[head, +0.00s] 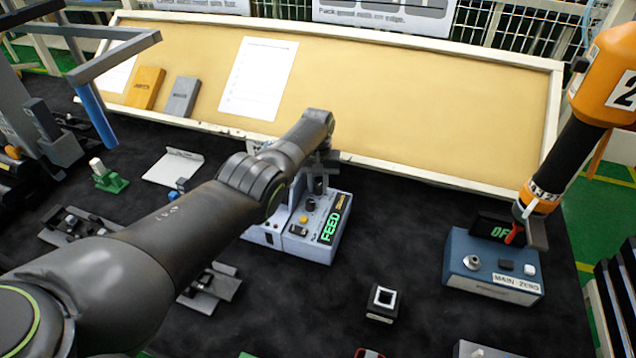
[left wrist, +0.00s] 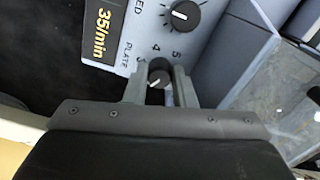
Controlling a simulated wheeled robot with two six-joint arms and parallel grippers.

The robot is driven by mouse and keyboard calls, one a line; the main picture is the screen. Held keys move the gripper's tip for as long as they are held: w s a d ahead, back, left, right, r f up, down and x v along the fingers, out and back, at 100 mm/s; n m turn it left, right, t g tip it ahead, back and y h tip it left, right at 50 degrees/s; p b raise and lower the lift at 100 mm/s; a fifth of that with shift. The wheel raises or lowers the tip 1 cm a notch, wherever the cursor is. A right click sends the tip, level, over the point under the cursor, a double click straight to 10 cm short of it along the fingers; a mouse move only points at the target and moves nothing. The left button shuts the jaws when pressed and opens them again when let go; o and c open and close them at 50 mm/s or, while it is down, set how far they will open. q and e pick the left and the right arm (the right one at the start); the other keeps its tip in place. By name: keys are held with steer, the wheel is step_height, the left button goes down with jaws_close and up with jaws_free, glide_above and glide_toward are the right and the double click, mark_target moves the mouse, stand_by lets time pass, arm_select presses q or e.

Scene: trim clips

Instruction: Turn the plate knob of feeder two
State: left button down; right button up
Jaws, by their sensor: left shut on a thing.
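The feeder (head: 297,252) is a grey-white box with a lit green FEED display (head: 331,226), standing mid-table in the head view. In the left wrist view its panel shows a 35/min readout (left wrist: 98,29), an upper dark knob (left wrist: 185,15) and the plate knob (left wrist: 158,80), a dark knob with a white pointer. The numbers 3, 4 and 5 are printed around the plate knob. My left gripper (head: 319,183) is over the feeder; its fingers (left wrist: 159,77) are shut on the plate knob, one on each side. I cannot read which number the feeder bears. My right gripper is not in view.
A blue MAIN ZERO box (head: 492,268) stands at right, below an orange and black hanging device (head: 570,140) marked 2. A small black square block (head: 382,303) lies in front. A tan board (head: 400,100) edges the back. Dark mat around the block is clear.

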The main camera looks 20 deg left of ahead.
mark_target(318, 185)
arm_select(q)
steer(key=c, duration=1.5)
jaws_free()
steer(key=shift+r+p, duration=0.3)
steer(key=shift+r, duration=0.25)
step_height(318, 185, up, 5)
steer(key=shift+f+p, duration=0.1)
steer(key=shift+p, duration=0.45)
step_height(318, 185, up, 12)
steer(key=b, duration=0.2)
steer(key=shift+f+b, duration=0.25)
steer(key=shift+b, duration=0.1)
steer(key=shift+a+f, duration=0.1)
steer(key=shift+f, duration=0.05)
